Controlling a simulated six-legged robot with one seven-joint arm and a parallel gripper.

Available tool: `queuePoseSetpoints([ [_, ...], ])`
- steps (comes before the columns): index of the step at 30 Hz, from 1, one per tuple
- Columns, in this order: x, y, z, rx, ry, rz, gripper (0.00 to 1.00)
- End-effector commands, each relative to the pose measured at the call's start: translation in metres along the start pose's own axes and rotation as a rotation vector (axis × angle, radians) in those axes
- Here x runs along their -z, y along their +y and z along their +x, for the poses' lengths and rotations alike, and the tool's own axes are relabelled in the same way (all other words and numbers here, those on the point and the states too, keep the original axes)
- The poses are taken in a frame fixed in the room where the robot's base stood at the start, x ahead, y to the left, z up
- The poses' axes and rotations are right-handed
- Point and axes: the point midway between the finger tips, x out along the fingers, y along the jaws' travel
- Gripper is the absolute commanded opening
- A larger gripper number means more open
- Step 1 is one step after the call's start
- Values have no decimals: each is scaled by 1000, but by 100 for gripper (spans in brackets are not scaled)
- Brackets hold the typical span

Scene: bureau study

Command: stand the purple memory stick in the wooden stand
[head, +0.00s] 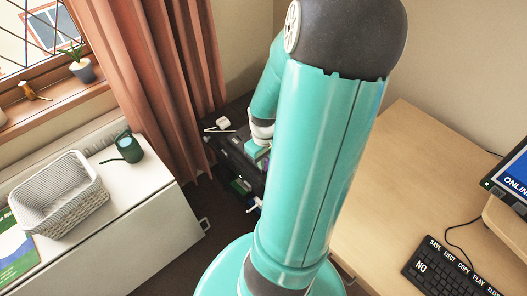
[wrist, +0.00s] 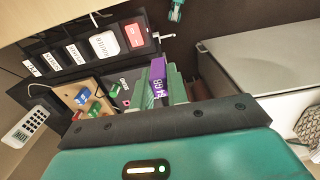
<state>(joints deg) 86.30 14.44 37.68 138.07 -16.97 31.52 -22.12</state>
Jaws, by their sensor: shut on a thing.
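The purple memory stick (wrist: 158,76) shows in the wrist view between the green fingers of my gripper (wrist: 161,88), which is shut on it. Light markings show on its face. The wooden stand (wrist: 70,93) is left of the gripper in the wrist view, apart from the held stick. Blue, green and red pieces stand in it. In the head view my gripper (head: 257,150) is at the dark unit, partly behind my own arm.
A dark unit (wrist: 62,73) carries several labelled parts. A white remote (wrist: 25,128) lies to the left. A wooden desk (head: 400,180) with a keyboard (head: 450,270) stands at right.

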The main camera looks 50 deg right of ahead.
Motion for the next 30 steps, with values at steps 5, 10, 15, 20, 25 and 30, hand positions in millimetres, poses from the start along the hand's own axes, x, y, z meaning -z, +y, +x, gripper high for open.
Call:
queuePoseSetpoints([
  [5, -15, -11, -8, -2, 0, 0, 0],
  [10, -13, -11, -12, 0, 2, -3, 0],
  [15, 24, 11, -19, 3, 4, -14, 0],
  [20, 75, 49, -25, 2, 3, -21, 0],
  [25, 124, 92, -26, 2, 1, -19, 0],
  [30, 167, 134, -18, 3, -1, -14, 0],
])
